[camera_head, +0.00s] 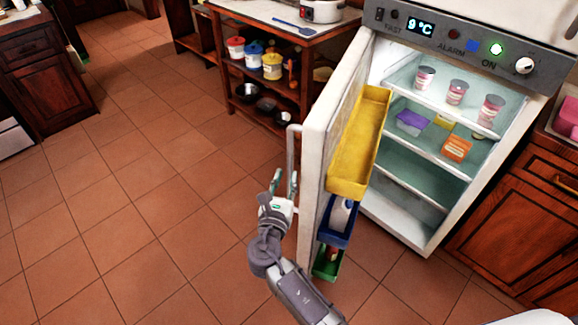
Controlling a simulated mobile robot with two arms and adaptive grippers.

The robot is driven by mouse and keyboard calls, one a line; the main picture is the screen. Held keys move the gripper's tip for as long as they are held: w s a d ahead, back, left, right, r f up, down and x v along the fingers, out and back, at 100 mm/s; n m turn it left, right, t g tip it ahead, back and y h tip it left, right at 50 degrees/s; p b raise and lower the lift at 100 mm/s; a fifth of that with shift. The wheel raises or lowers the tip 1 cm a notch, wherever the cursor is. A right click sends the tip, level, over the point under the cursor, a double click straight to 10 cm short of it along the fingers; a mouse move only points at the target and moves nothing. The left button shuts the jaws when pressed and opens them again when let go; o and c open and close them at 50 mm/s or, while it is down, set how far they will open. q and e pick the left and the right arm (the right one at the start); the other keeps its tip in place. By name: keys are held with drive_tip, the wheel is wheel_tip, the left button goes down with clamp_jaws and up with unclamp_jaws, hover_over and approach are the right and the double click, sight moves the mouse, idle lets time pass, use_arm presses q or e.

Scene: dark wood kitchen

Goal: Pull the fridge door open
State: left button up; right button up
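The white fridge door (312,150) stands open, swung out toward the left. Its inner side carries a yellow bin (362,140), a blue bin (338,226) and a green bin (327,262). The vertical handle (293,145) is on the door's outer left side. My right gripper (284,184) is at the lower part of the handle, with its fingers apart. The right finger overlaps the handle in the picture; I cannot tell whether they touch. The fridge interior (415,170) is exposed, with jars and food boxes on glass shelves. My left gripper is out of view.
A wooden shelf unit (262,28) with canisters and bowls stands behind the door. A dark wood cabinet (525,215) is right of the fridge, and another cabinet (45,75) is at the upper left. The tiled floor (130,220) left of the door is clear.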

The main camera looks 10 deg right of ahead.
drive_tip(key=v, duration=0.6)
